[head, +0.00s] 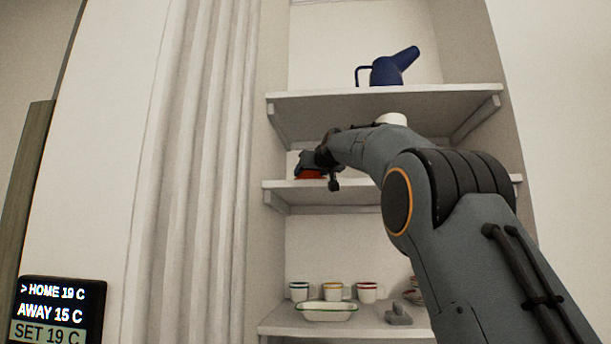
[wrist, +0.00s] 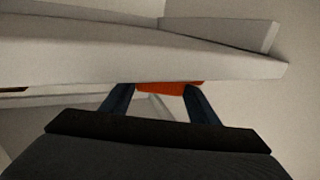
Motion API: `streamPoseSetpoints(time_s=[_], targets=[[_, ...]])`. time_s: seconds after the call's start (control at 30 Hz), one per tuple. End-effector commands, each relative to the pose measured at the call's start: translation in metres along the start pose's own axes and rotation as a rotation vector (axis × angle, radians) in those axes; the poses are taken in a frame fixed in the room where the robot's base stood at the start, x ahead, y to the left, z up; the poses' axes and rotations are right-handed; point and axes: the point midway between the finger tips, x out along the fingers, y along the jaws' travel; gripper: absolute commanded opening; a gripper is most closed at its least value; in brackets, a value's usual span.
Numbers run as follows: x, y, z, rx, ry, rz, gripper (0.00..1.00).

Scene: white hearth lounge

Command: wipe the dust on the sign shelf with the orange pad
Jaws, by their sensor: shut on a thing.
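The orange pad (head: 308,174) is at the left end of the middle shelf (head: 285,186) in the head view, at the level of the shelf top. My gripper (head: 312,164) is shut on the pad from above and partly hides it. In the wrist view the orange pad (wrist: 168,88) shows between the two dark fingers of my gripper (wrist: 160,98). A pale shelf board crosses the wrist view above it and covers part of the pad. I cannot make out any dust or a sign. My arm hides much of the middle shelf.
A blue watering can (head: 388,70) stands on the upper shelf (head: 380,96), close above my arm. The lower shelf (head: 285,322) holds several cups (head: 333,291), a white dish (head: 327,311) and a grey object (head: 398,314). A white curtain (head: 200,170) hangs at the left.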

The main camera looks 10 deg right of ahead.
Motion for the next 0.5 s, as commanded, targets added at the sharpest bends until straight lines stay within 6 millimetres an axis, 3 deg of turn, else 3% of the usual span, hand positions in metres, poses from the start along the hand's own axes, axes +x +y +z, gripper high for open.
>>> streamPoseSetpoints(time_s=[0.2, 0.5], targets=[[-0.006, 0.017, 0.003, 0.000, -0.001, 0.002, 0.36], [-0.010, 0.027, 0.003, 0.000, -0.003, 0.001, 0.36]])
